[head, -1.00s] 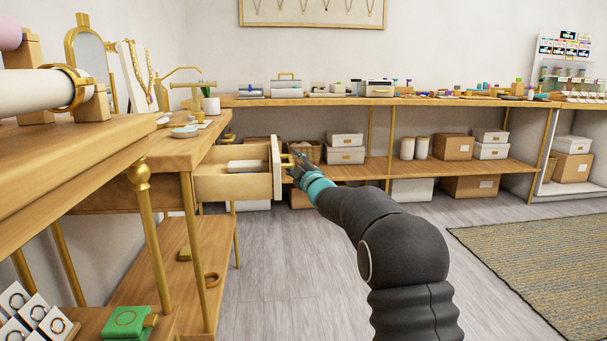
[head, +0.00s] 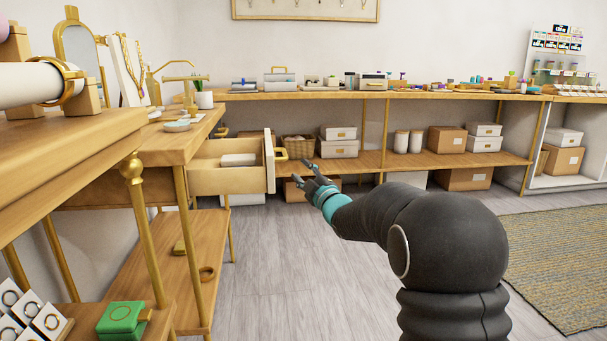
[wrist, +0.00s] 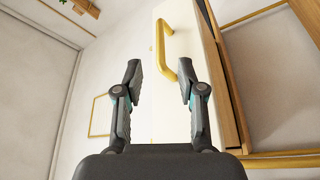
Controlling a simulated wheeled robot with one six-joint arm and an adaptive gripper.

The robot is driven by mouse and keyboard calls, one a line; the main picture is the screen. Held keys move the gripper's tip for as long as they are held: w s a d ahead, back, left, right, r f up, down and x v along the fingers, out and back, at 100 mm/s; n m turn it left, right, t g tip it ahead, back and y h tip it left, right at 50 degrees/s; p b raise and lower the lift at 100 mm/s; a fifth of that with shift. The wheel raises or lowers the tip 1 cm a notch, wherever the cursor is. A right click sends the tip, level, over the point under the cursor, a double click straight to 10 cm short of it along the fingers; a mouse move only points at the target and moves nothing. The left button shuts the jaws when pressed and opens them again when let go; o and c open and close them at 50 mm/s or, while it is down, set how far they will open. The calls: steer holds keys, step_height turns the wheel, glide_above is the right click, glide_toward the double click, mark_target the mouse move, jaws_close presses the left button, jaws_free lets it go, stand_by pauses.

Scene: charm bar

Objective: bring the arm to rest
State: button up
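My gripper (head: 309,171) is open and empty in the head view, a little to the right of the open drawer (head: 226,178). Its two fingers also stand apart in the wrist view (wrist: 158,84), with nothing between them. The drawer's white front (head: 270,160) carries a gold handle (head: 281,153), and in the wrist view the handle (wrist: 178,58) lies beyond the fingertips. The gripper and handle look apart in the head view. My arm reaches forward from the lower right.
The drawer stands pulled out from the wooden table (head: 175,150) on the left and holds a white box (head: 238,159). A long shelf (head: 460,158) with boxes runs along the back. The floor (head: 290,265) below the arm is clear, and a rug (head: 555,255) lies at right.

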steer(key=d+f+m+g+h, duration=0.2)
steer(key=d+f+m+h, duration=0.1)
steer(key=f, duration=0.3)
steer(key=d+f+m+g+h, duration=0.2)
steer(key=f+m, duration=0.1)
steer(key=f, duration=0.4)
steer(key=s+d+f+m+g+h, duration=0.2)
steer(key=s, duration=0.4)
steer(key=s+d+f+m+g+h, duration=0.2)
steer(key=s+d+m, duration=0.1)
steer(key=s, duration=0.2)
steer(key=s+d+r+m+g+p, duration=0.1)
steer(key=s+m+g+p, duration=0.15)
steer(key=s, duration=1.15)
steer(key=s+d+r+m+g+p, duration=0.15)
steer(key=s+g, duration=0.25)
steer(key=s, duration=0.9)
steer(key=s+r+m+t+p, duration=0.1)
steer(key=s+r, duration=0.3)
steer(key=s, duration=0.2)
steer(key=s+a+r+p, duration=0.1)
steer(key=s+r+p, duration=0.1)
steer(key=s+r, duration=0.2)
steer(key=shift+s+a+m+t, duration=0.15)
steer(key=shift+s+m+t, duration=0.25)
steer(key=shift+s, duration=0.85)
steer(key=shift+a, duration=0.1)
